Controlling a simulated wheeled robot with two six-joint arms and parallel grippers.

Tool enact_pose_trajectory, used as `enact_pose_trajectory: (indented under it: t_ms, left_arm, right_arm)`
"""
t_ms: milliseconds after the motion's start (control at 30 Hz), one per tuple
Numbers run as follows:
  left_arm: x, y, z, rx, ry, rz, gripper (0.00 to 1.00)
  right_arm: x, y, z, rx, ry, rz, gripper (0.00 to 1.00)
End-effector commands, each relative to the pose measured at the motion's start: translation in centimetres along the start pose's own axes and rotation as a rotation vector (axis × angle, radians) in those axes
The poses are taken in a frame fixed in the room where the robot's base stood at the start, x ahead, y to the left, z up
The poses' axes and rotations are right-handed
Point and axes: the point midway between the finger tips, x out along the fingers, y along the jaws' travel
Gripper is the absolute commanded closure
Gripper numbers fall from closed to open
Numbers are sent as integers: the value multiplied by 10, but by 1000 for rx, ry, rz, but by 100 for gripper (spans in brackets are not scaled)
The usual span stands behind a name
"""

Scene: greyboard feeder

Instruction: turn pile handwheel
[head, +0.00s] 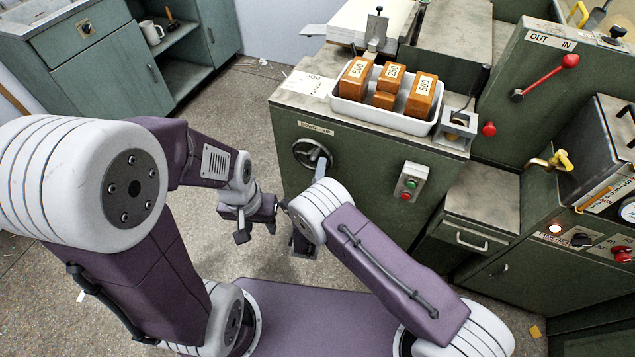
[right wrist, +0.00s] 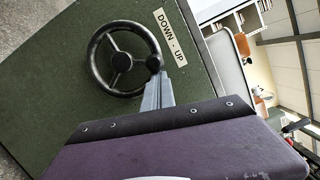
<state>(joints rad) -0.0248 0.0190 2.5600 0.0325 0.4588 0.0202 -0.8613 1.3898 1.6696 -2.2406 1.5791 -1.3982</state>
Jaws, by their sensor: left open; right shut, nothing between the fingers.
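The handwheel (head: 304,153) is a dark three-spoked wheel on the front of the green cabinet, below a "DOWN UP" label (head: 316,128). In the right wrist view the handwheel (right wrist: 95,62) shows a black knob (right wrist: 154,62) on its rim, on the label side. My right gripper (head: 322,163) is shut and empty, with its grey fingertips (right wrist: 155,80) right at the knob. I cannot tell whether they touch it. My left gripper (head: 256,233) is open and empty, low over the floor, left of the wheel and apart from it.
A white tray (head: 378,117) with several orange-brown weights stands on the cabinet top. A green and red button box (head: 411,181) is right of the wheel. A red lever (head: 545,78) is further right. Grey floor (head: 245,110) is clear left of the cabinet.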

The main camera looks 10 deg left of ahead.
Motion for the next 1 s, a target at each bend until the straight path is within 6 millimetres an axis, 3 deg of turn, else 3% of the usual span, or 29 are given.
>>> enact_pose_trajectory:
  t_ms: [367, 1000]
  left_arm:
    - [-17, 0, -2, 0, 0, 0, 58]
    - [-20, 0, -2, 0, 0, 0, 58]
  right_arm:
    - [5, -11, 20, -261, -3, 65, 100]
    - [7, -12, 29, -261, -2, 65, 100]
